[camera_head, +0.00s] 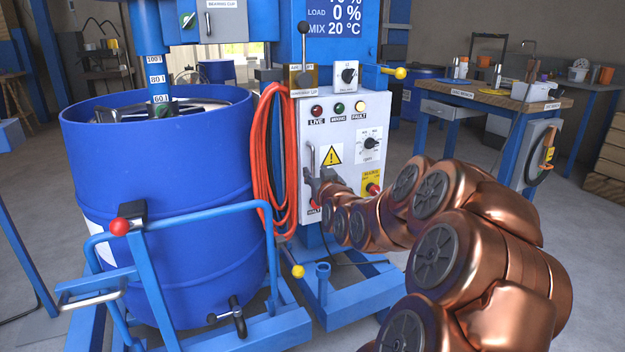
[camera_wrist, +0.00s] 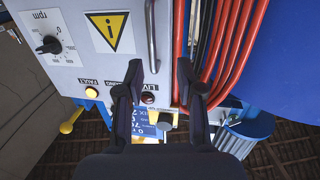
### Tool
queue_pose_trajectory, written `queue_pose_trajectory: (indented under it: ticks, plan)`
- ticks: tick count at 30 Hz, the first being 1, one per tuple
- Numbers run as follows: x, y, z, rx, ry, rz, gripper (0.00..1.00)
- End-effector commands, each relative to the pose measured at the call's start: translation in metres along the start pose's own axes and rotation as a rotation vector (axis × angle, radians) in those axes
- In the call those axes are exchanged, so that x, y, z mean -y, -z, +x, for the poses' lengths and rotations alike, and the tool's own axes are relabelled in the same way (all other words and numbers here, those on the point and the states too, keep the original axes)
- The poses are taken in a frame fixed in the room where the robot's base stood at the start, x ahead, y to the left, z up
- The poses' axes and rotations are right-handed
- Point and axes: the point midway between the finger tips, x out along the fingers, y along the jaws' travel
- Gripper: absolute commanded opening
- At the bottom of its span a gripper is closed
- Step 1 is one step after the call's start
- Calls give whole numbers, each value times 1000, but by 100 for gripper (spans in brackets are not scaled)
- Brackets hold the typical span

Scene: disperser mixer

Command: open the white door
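The white door (camera_head: 345,140) is the front panel of a control cabinet on the blue mixer. It carries lamps, knobs and a yellow warning label, and it looks shut. Its vertical metal handle (camera_head: 310,158) is near the left edge. My gripper (camera_head: 316,184) is at the handle's lower part, partly covering it. In the wrist view, the door (camera_wrist: 80,40) appears upside down. There my gripper (camera_wrist: 160,74) is open, with its two fingertips apart. The handle (camera_wrist: 151,38) ends between the fingertips, nearer the left one. I cannot tell whether they touch it.
Coiled orange hoses (camera_head: 272,165) hang just left of the door. A large blue drum (camera_head: 165,190) stands further left, with a blue tubular frame (camera_head: 190,220) before it. A workbench (camera_head: 490,95) is at the back right. Floor between cabinet and bench is clear.

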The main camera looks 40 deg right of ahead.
Motion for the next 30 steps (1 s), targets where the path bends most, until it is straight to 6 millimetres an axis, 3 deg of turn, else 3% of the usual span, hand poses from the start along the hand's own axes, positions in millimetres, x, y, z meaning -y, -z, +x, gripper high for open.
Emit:
queue_pose_trajectory:
  ticks: [8,21,30]
  plan:
    - [-10,-1,10,-32,-16,2,37]
    - [-10,0,61,-31,-15,1,37]
    - [-11,2,78,-32,-16,2,37]
